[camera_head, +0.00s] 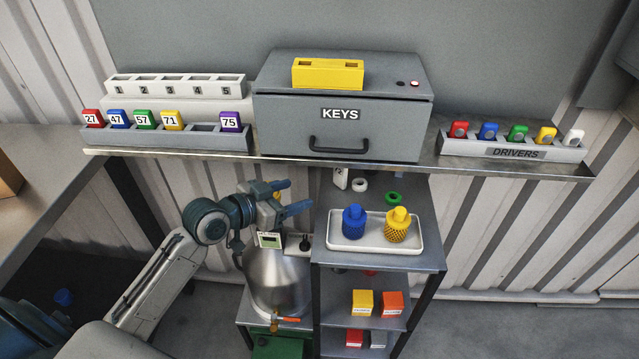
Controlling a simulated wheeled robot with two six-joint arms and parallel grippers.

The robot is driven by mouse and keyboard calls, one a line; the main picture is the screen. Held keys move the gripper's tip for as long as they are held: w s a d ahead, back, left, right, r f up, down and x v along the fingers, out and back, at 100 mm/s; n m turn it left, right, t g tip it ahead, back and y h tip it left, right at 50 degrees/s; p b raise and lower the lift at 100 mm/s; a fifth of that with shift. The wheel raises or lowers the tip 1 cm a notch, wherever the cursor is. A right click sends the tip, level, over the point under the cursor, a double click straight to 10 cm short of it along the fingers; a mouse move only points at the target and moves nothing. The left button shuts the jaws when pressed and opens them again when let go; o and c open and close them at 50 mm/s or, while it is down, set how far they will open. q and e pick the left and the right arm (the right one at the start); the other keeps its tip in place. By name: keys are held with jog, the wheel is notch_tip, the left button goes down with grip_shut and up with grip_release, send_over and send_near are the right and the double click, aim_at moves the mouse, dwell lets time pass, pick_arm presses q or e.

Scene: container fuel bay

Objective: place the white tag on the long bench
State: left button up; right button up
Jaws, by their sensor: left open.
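A small white tag-like piece (341,178) stands at the back edge of the shelf unit's top, just under the wall shelf. Another white tag (573,137) sits in the far right slot of the DRIVERS rack (471,149). A long bench top (45,185) runs along the left side; its visible part is mostly bare. My left gripper (294,196) is open and empty, its fingers pointing right above the silver tank, left of and a little below the white piece on the unit. My right gripper is not in view.
The shelf unit (420,225) carries a white tray (378,244) with blue and yellow knurled fittings; a white ring (359,184) and a green ring (394,197) lie behind. The KEYS box (300,110) and numbered tag rack (190,142) stand on the wall shelf. The silver tank (275,280) is below.

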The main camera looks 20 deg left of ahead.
pick_arm(q)
jog(key=p, duration=0.2)
send_near(338, 170)
jog(key=x, duration=0.4)
jog(key=shift+w+f, duration=0.1)
jog(key=shift+f, duration=0.3)
jog(key=w+d, duration=0.2)
jog(key=w, duration=0.1)
jog(key=shift+w+f, duration=0.25)
jog(key=shift+w, duration=0.05)
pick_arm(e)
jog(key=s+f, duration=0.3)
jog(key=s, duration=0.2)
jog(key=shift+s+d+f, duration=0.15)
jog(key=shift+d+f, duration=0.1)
pick_arm(q)
jog(key=c, duration=1.1)
jog(key=shift+c, duration=0.2)
